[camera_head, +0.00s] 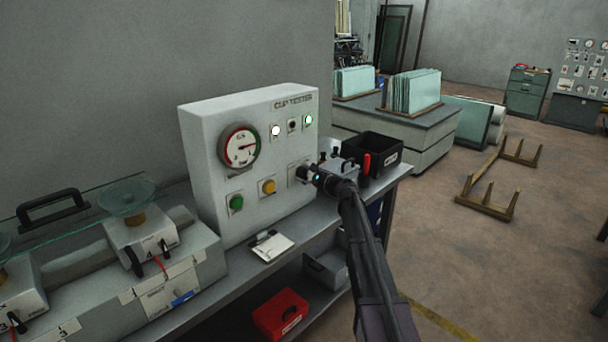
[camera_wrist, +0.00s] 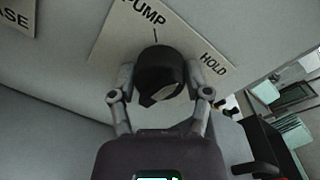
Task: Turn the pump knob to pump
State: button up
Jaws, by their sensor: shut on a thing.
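The cup tester (camera_head: 215,125) is a white box on the bench, with a round gauge (camera_head: 239,147), a green button (camera_head: 236,202) and a yellow button (camera_head: 267,187). The pump knob (camera_wrist: 160,75) is black and round, on a white plate (camera_wrist: 115,40) marked PUMP and HOLD in the wrist view. My gripper (camera_wrist: 160,98) is shut on the knob, one finger on each side. A pale mark on the knob runs slantwise; which label it points to I cannot tell. In the head view my gripper (camera_head: 303,174) is at the tester's lower right and hides most of the knob.
A black bin (camera_head: 372,150) and a red-handled tool (camera_head: 367,164) stand right of the tester, close to my arm. A notepad (camera_head: 272,246) lies on the bench in front. Glass with suction cups (camera_head: 128,201) is at left. A red box (camera_head: 281,314) sits below.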

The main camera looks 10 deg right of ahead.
jog(key=n, duration=0.5)
jog(key=shift+s+a, duration=0.1)
jog(key=shift+a, duration=0.05)
jog(key=shift+f+n, duration=0.1)
jog(key=shift+n, duration=2.2)
jog(key=o, duration=1.2)
jog(key=shift+h, duration=0.3)
